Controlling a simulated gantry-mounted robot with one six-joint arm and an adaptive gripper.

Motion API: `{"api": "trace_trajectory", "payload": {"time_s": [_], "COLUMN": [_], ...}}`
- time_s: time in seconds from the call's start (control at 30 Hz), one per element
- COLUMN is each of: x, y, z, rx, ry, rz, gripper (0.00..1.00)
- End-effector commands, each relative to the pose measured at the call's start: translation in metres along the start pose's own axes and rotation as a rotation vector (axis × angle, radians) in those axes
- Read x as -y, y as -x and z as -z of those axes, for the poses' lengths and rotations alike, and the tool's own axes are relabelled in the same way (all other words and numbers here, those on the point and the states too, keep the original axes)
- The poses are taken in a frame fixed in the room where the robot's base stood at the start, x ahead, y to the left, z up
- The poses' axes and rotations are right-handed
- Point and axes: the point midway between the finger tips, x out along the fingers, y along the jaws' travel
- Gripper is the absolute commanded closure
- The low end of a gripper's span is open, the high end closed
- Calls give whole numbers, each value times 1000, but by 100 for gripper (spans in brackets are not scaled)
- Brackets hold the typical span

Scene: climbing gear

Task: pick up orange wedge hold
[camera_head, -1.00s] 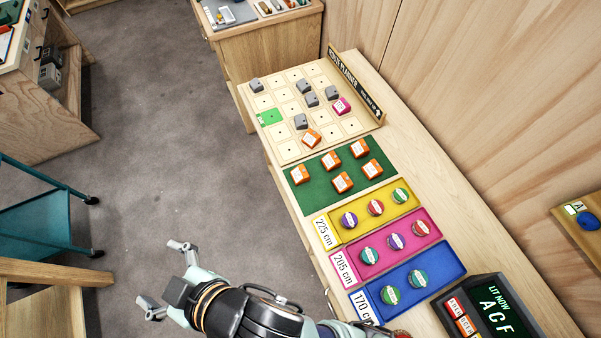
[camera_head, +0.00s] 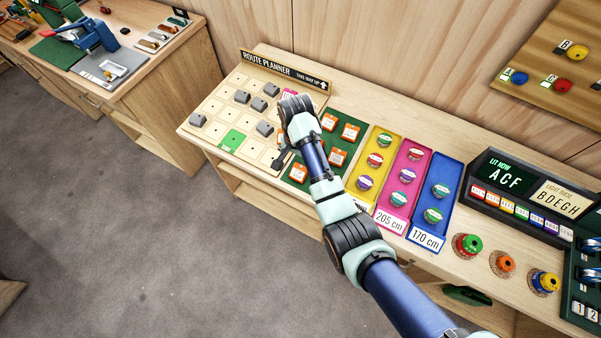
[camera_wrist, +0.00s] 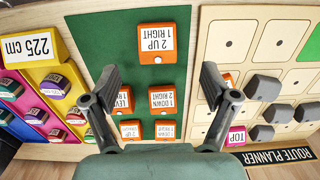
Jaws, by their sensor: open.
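Several orange wedge holds with white labels lie on a green mat (camera_head: 317,158). One marked "2 UP 1 RIGHT" (camera_wrist: 163,42) sits alone at the top middle of the wrist view. Another wedge marked "1 DOWN" (camera_wrist: 162,100) and one partly behind the left finger (camera_wrist: 124,99) lie below it. My gripper (camera_wrist: 160,70) is open and empty above the mat, its fingers spread either side of these wedges. In the head view my gripper (camera_head: 290,155) is over the border of mat and route planner board, one finger hidden by the arm. Another orange wedge (camera_wrist: 229,79) on the board is partly behind the right finger.
The route planner board (camera_head: 213,106) holds grey blocks (camera_head: 264,128), a pink piece (camera_wrist: 236,136) and a green square (camera_head: 232,139). Yellow, pink and blue trays (camera_head: 424,215) with round pieces stand right of the mat. The planner's sign (camera_head: 285,71) rises behind.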

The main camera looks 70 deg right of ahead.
Motion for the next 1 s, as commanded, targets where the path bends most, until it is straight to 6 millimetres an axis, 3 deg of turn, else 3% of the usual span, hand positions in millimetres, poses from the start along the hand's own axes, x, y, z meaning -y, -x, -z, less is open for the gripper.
{"api": "trace_trajectory", "payload": {"time_s": [0.4,0.7,0.93,1.0], "x": [0,-4,-4,-4], "y": [-31,-77,-78,-78], "z": [0,2,2,2], "rx": [-1,-1,-2,-2], "ry": [3,4,4,4], "rz": [1,2,2,2], "gripper": [15,15,15,25]}}
